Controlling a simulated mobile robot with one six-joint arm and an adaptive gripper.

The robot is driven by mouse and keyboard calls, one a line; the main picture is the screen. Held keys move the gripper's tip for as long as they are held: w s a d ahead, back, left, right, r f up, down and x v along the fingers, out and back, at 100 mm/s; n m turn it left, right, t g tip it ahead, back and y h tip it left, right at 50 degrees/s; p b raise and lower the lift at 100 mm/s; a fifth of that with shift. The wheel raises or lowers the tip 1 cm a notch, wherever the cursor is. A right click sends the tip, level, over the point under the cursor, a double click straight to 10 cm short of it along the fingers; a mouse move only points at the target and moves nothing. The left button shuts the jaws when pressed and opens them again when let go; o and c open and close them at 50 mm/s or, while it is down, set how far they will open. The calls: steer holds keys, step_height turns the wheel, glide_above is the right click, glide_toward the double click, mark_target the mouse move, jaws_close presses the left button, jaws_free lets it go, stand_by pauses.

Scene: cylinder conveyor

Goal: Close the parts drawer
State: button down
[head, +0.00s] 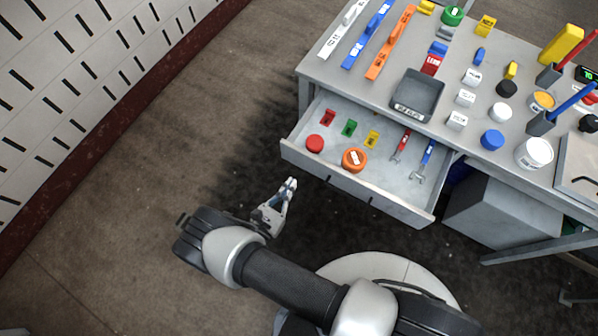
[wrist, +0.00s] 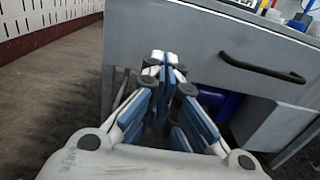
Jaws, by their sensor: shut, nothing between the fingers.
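The parts drawer (head: 346,184) is pulled out from under the grey table in the head view. Inside lie a red round part (head: 315,143), an orange round part (head: 355,159), small red, green and yellow blocks, and red and blue wrenches. My gripper (head: 291,184) is shut and empty, low in front of the drawer's left part, apart from it in the head view. In the wrist view, the grey drawer front (wrist: 205,45) with a dark bar handle (wrist: 262,69) fills the upper right. My gripper's fingertips (wrist: 164,60) overlap the front, left of the handle; I cannot tell whether they touch.
The table (head: 345,88) holds a dark tray (head: 417,94), long white, blue and orange bars, and several small parts. A grey box (head: 497,212) stands under the table at right. A slotted white wall (head: 75,85) is at left. The floor between is clear.

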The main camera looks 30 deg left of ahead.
mark_target(304, 165)
steer(key=w, duration=0.6)
steer(key=shift+d+b, duration=0.25)
steer(key=shift+b, duration=0.15)
